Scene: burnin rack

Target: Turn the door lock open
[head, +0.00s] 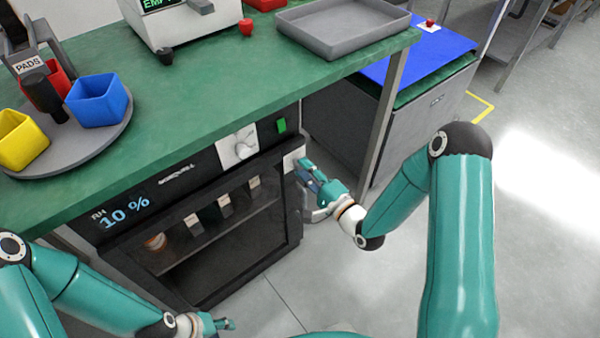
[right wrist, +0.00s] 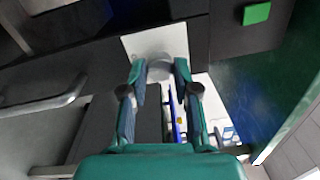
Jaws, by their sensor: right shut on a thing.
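The dry cabinet (head: 200,215) stands under the green bench, its dark glass door closed as far as I can see. The door lock is a small white plate (head: 293,158) at the door's upper right; in the right wrist view the plate (right wrist: 150,45) carries a round grey knob (right wrist: 160,69). My right gripper (head: 304,172) is at this lock; in the right wrist view its fingertips (right wrist: 160,76) are shut on the knob from both sides. The fingers hide part of the knob, so its turn angle is unclear. My left gripper (head: 226,324) is low in front of the cabinet, away from the door; its opening is too small to judge.
A second white plate with a dial (head: 238,147) and a green square (head: 281,126) sit on the panel above the door. A bar handle (right wrist: 45,106) runs beside the lock. The bench leg (head: 385,125) stands right of my right gripper. Floor in front is clear.

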